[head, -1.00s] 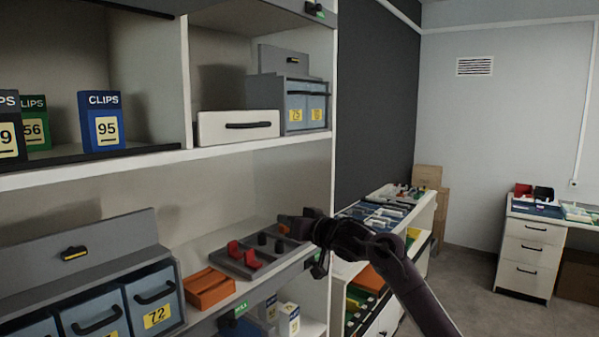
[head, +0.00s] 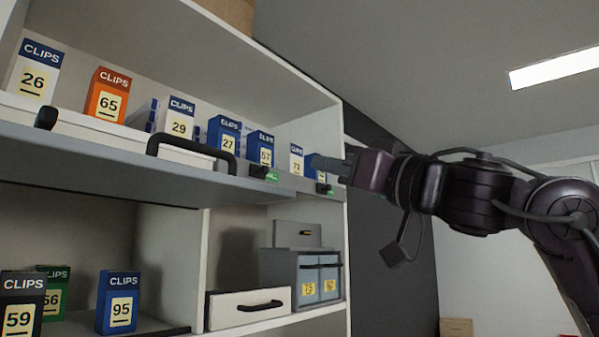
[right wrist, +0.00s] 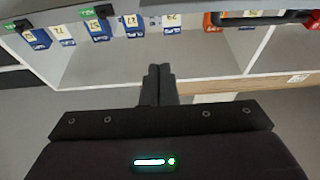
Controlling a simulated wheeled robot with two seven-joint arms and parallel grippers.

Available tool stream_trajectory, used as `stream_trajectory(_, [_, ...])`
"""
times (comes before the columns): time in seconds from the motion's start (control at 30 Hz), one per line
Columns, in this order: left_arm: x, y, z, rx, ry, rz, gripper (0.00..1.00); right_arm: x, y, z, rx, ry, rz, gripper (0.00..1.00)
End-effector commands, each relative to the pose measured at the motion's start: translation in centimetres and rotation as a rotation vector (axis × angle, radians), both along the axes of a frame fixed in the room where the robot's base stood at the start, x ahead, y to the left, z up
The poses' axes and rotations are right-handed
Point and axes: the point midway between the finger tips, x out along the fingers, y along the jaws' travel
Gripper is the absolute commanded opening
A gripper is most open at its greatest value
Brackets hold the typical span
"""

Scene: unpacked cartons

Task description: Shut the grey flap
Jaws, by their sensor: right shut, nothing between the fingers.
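A small grey flap (head: 297,234) with a dark and yellowish catch stands upright above the grey-blue two-drawer cabinet (head: 277,268) on the middle shelf in the head view. I cannot tell for sure that it is the flap meant. My right gripper (head: 318,163) is up at the top shelf, above the cabinet and apart from the flap. Its fingers are shut and empty. They also show together in the right wrist view (right wrist: 159,70), pointing toward the upper shelf. My left gripper is not in view.
A white drawer box (head: 238,308) stands beside the cabinet.

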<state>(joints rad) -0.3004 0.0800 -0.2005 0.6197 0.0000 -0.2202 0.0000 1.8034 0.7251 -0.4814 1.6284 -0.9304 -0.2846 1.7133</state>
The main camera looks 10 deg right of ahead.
Motion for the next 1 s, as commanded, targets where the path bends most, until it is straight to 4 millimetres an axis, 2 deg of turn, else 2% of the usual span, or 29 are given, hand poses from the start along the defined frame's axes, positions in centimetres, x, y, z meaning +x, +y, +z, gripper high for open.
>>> stream_trajectory(0.03, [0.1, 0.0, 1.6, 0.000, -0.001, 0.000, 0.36, 0.9, 0.7, 1.1, -0.001, 0.003, 0.002, 0.00])
stream_trajectory(0.3, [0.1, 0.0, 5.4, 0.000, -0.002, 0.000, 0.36, 5.3, 3.8, 3.0, 0.000, 0.003, 0.001, 0.00])
stream_trajectory(0.37, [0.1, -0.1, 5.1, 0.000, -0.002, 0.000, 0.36, 5.1, 3.5, 1.2, -0.002, 0.001, -0.004, 0.00])
stream_trajectory(0.53, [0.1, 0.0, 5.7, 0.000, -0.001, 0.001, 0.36, 5.1, 3.5, -0.7, 0.000, 0.000, -0.002, 0.00])
stream_trajectory(0.7, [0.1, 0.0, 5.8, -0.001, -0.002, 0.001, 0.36, 5.0, 3.6, -1.6, 0.001, -0.001, 0.000, 0.00])
stream_trajectory(1.0, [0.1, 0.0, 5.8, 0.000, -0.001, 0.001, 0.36, 5.0, 3.6, -1.7, 0.001, -0.002, 0.000, 0.00])
